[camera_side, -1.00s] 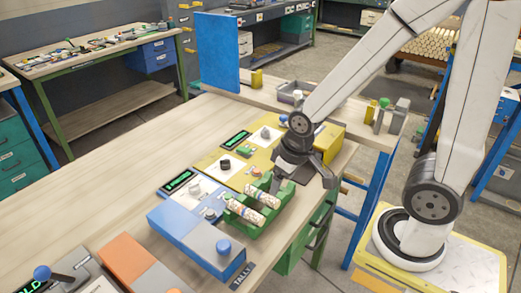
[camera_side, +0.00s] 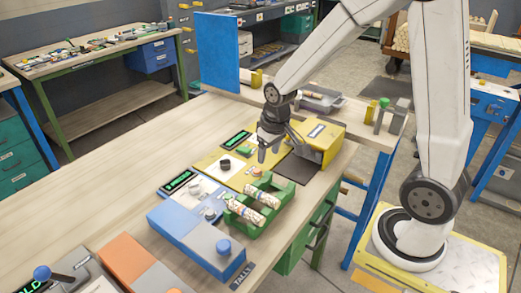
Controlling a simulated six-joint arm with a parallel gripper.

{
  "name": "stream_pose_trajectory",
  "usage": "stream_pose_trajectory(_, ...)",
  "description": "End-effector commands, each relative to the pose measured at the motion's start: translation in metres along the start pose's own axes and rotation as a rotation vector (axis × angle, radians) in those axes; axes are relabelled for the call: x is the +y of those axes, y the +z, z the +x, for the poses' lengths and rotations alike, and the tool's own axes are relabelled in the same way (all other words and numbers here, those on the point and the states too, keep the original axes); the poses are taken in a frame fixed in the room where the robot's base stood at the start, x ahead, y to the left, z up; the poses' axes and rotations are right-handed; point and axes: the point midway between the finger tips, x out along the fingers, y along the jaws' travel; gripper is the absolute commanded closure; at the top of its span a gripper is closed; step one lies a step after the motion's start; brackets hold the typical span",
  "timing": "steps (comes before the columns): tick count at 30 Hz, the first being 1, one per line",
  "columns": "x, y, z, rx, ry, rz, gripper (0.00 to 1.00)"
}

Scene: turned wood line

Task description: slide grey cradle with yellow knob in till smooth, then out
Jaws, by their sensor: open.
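The yellow machine housing (camera_side: 320,143) stands at the far right of the bench, with a dark flat plate (camera_side: 298,169) in front of it. I cannot clearly pick out a grey cradle with a yellow knob; my gripper and the housing may hide it. My gripper (camera_side: 268,152) points down over the yellow panel, left of the housing, open and apparently empty. A green rack (camera_side: 268,187) nearer the camera holds patterned turned pieces (camera_side: 245,211), apart from my gripper.
An orange and grey box (camera_side: 125,258) lies at the front left. A dark knob (camera_side: 225,164) and a lit green display (camera_side: 237,140) are near my gripper. The left bench top is clear.

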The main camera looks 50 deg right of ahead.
Motion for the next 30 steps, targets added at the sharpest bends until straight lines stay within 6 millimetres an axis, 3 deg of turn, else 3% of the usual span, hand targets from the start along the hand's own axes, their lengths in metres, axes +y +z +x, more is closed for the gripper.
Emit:
stream_pose_trajectory(6,0.048,-0.048,0.011,-0.042,0.015,0.085,0.36)
stream_pose_trajectory(15,0.126,-0.094,0.030,-0.097,0.025,0.194,0.36)
stream_pose_trajectory(24,0.210,-0.114,0.051,-0.147,0.026,0.299,0.36)
stream_pose_trajectory(30,0.244,-0.116,0.059,-0.167,0.024,0.340,0.36)
